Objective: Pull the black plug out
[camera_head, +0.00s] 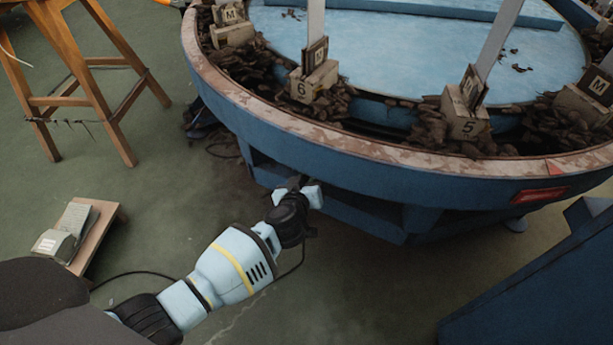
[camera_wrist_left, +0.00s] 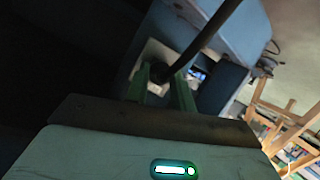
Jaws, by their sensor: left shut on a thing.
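My left gripper (camera_head: 297,186) reaches in from the lower left in the head view, with its fingers at the underside of the round blue machine. In the left wrist view its two green fingers (camera_wrist_left: 162,84) are shut on the black plug (camera_wrist_left: 160,71). A thick black cable (camera_wrist_left: 213,28) runs from the plug up and to the right. Behind the plug is a pale socket area (camera_wrist_left: 152,52) in a blue housing. I cannot tell whether the plug is seated in it. The plug is hidden in the head view. My right gripper is not in view.
The blue machine's rim (camera_head: 350,165) overhangs my left gripper. A wooden stool (camera_head: 75,75) stands at the upper left. A foot pedal on a board (camera_head: 105,225) lies on the floor at left. A blue panel (camera_head: 540,285) stands at lower right. Green floor lies between.

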